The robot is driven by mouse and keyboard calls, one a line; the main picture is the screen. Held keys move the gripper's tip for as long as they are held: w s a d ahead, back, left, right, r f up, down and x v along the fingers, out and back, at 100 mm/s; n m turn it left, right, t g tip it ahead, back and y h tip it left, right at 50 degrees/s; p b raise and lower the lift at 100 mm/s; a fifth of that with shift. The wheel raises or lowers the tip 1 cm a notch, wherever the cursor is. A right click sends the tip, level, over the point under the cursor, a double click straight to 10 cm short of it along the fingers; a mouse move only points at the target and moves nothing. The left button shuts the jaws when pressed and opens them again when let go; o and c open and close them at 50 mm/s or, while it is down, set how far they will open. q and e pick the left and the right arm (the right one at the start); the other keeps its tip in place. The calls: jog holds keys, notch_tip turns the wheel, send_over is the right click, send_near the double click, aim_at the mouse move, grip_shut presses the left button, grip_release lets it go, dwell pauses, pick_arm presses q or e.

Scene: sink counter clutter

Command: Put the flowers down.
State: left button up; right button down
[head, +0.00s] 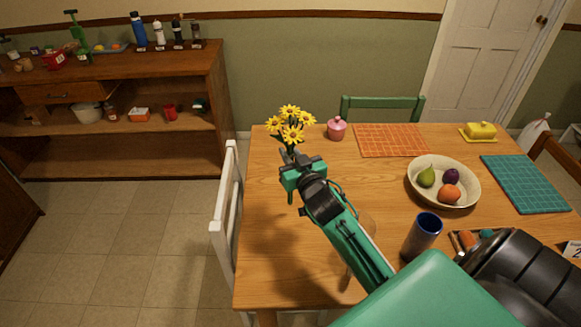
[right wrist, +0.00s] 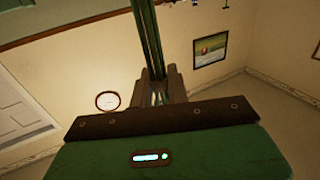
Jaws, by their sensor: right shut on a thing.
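The yellow flowers (head: 291,124) show as a small bunch in the head view, above the left far part of the wooden table (head: 270,220). My right gripper (head: 294,160) is just below the blossoms and is shut on their stems. In the right wrist view the green stems (right wrist: 147,40) stand between the fingers (right wrist: 160,88); the blossoms are out of that picture. The bunch is upright or slightly tilted. I cannot tell how high the stem ends are, as my gripper hides them. My left gripper is not in view.
A pink lidded pot (head: 337,129) and an orange placemat (head: 390,140) lie beyond. A fruit bowl (head: 415,190), blue cup (head: 422,236), yellow butter dish (head: 480,131) and teal placemat (head: 526,183) are at right. A white chair (head: 226,210) borders the left edge. The left table area looks clear.

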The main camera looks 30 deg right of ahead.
jog(key=shift+f, duration=2.6)
jog(key=c, duration=1.3)
grip_release()
jog(key=shift+c, duration=0.2)
